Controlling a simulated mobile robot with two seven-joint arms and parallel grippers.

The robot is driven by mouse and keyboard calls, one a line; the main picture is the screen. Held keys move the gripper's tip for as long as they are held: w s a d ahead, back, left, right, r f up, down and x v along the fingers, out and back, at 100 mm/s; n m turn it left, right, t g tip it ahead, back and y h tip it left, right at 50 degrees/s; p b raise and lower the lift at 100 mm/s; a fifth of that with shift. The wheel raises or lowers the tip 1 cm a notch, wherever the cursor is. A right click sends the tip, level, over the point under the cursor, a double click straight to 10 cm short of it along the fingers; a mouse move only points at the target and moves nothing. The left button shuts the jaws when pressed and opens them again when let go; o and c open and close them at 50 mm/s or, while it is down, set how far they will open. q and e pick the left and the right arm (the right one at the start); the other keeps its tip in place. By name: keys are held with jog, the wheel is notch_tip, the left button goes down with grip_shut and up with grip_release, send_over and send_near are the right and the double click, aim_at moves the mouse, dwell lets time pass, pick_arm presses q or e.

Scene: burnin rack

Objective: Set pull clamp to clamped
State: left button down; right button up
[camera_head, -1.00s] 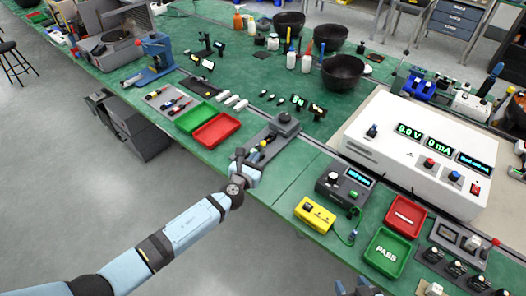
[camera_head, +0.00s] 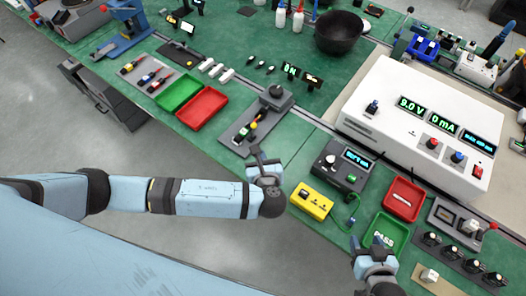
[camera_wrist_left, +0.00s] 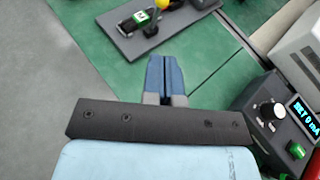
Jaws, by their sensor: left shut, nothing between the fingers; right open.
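A dark grey fixture plate (camera_head: 233,136) lies near the front edge of the green bench. The clamp's exact position cannot be told. My left gripper (camera_head: 258,152) is shut and empty, just in front of the plate and apart from it. My right gripper (camera_head: 369,243) is open beside the green tray.
A yellow box (camera_head: 311,200) and a dark dial unit (camera_head: 343,165) stand right of my left gripper. A green PASS tray (camera_head: 387,232), a red tray (camera_head: 404,199) and a large white power supply (camera_head: 420,125) are further right. Bare green bench lies between plate and dial unit.

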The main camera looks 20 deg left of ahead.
aim_at(254, 128)
pick_arm(q)
jog(key=x, duration=0.3)
jog(key=p+x, duration=0.1)
jog(key=x, duration=0.3)
jog(key=r+p+x, duration=0.1)
jog(key=x, duration=0.2)
jog(key=shift+w+a+f, duration=0.1)
jog(key=shift+w+a, duration=0.15)
jog(key=shift+w, duration=0.25)
jog(key=shift+w, duration=0.1)
